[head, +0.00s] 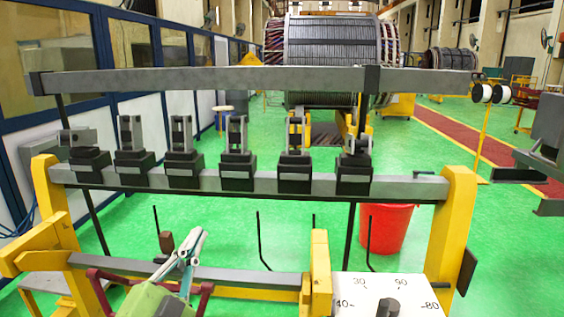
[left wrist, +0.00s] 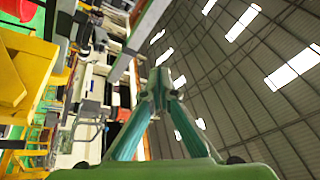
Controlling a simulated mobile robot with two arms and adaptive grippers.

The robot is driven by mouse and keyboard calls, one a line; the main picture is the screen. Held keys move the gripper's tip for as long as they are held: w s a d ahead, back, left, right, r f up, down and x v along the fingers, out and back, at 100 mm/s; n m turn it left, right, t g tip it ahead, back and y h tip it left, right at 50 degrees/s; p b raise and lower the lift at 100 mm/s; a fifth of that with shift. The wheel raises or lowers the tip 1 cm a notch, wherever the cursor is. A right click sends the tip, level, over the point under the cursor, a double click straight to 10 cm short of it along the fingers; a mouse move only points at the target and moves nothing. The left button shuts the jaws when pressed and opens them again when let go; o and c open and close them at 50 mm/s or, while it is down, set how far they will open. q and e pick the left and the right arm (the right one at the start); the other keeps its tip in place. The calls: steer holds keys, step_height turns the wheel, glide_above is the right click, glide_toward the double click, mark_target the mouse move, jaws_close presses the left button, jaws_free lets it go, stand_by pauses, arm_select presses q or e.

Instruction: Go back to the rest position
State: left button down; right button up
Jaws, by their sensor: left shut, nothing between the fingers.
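My left gripper (head: 199,237) shows low and left of centre in the head view, pointing up and slightly right. Its green body is at the bottom edge, and it appears in front of the lower beam of the yellow-and-grey frame. In the left wrist view the left gripper (left wrist: 160,82) has its two green fingers meeting at the tips, with nothing between them. Behind them is the hall roof with bright skylights. My right gripper is in neither view.
A grey crossbar (head: 320,187) with several black clamps spans the yellow frame, below a long upper beam (head: 230,80). A white dial panel (head: 350,290) stands at lower right. A red bucket (head: 388,228) sits behind the frame. A large stator (head: 333,42) stands farther back. Green floor is open beyond.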

arm_select(q)
steer(key=s+a+f+n+g+y, duration=0.2)
steer(key=s+f+n+g, duration=0.1)
steer(key=f, duration=0.5)
steer(key=s+a+f+n+g+y, duration=0.2)
steer(key=a+f+n+g+y, duration=0.1)
steer(key=f, duration=0.5)
steer(key=s+a+f+n+g+y, duration=0.2)
steer(key=s+f+n+g, duration=0.15)
steer(key=f, duration=0.45)
steer(key=s+d+f+n+g+h, duration=0.1)
steer(key=s+f+g, duration=0.3)
steer(key=s+f, duration=0.45)
steer(key=s+d+f+n+g, duration=0.15)
steer(key=s+f+g, duration=0.3)
steer(key=s, duration=0.65)
step_height(320, 180, down, 26)
steer(key=s+g, duration=0.1)
steer(key=s, duration=0.1)
steer(key=s+a+f+g, duration=0.1)
steer(key=s+a+f, duration=0.1)
steer(key=s+f, duration=1.5)
steer(key=shift+s+a+f+m, duration=0.15)
steer(key=shift+s+a+m, duration=0.15)
steer(key=shift+s+m, duration=0.1)
